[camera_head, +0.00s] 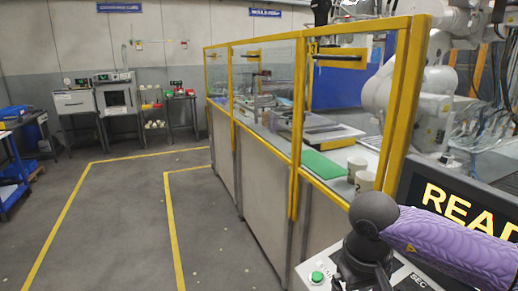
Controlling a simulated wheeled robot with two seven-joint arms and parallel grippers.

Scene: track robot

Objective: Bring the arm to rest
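An arm with a purple textured sleeve comes in from the right edge at the lower right; it appears to be my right arm. It ends in a dark grey rounded joint, with a dark part below it that looks like my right gripper (366,268). That part is over or against a light control panel (326,257) with a green button (317,277). I cannot tell whether it touches the panel, and its fingers are not clear. My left gripper is not in view.
A yellow-framed glass enclosure (297,110) stands right of centre, with a white robot arm (395,90) behind it. A black display (462,207) with yellow letters is close at the right. Grey floor (120,215) with yellow lines is clear at left. Machines (115,95) stand along the back wall.

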